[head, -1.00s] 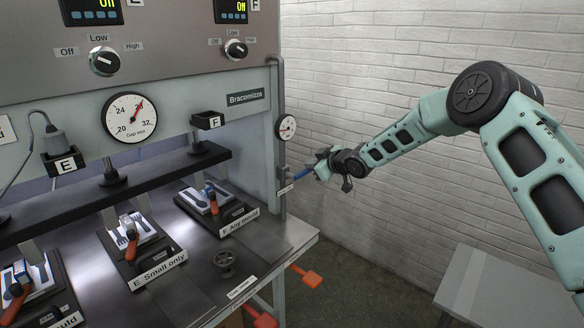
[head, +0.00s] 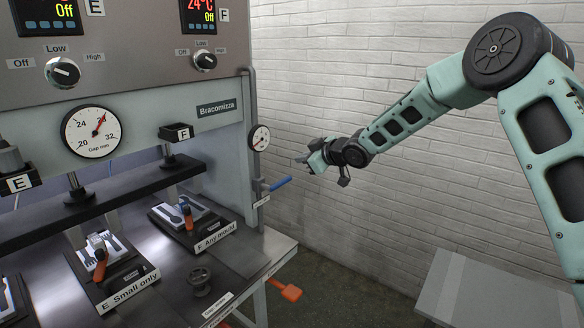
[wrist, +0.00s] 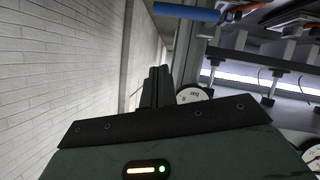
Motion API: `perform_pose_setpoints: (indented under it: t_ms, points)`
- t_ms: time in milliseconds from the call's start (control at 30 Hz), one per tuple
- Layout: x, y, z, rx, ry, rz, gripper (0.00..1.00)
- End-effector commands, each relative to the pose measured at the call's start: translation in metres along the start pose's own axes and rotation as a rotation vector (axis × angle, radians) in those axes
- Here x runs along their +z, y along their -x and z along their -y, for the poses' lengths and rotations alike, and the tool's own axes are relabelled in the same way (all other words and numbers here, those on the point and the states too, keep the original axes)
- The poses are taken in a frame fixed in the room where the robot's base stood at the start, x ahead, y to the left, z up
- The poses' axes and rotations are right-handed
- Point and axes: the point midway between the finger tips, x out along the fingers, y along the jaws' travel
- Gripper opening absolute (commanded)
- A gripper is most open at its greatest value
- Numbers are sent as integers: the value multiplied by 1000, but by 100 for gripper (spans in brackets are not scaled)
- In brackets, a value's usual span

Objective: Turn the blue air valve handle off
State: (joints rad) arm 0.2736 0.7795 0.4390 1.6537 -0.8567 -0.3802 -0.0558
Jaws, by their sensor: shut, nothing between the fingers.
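The blue valve handle (head: 281,183) sticks out to the right and slightly up from the vertical pipe at the right end of the press, crosswise to that pipe. In the wrist view the blue handle (wrist: 186,14) lies at the top edge, apart from my fingers. My gripper (head: 303,160) is shut and empty, above and to the right of the handle in the head view, in front of the white brick wall. In the wrist view my gripper's dark fingers (wrist: 158,72) are together. A small label by the valve is too small to read.
A small round gauge (head: 259,138) sits on the pipe above the valve and shows behind my fingers in the wrist view. The press table (head: 262,250) is below left, with an orange paddle (head: 285,291) under its edge. A grey bench (head: 480,285) stands lower right.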

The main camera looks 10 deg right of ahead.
Motion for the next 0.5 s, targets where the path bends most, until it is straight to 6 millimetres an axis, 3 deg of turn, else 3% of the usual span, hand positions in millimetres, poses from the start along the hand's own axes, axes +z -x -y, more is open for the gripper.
perform_pose_setpoints:
  t_ms: [200,500]
  points:
    - [1,23,-3,0,0,0,0]
    - [0,26,-3,-1,0,0,0]
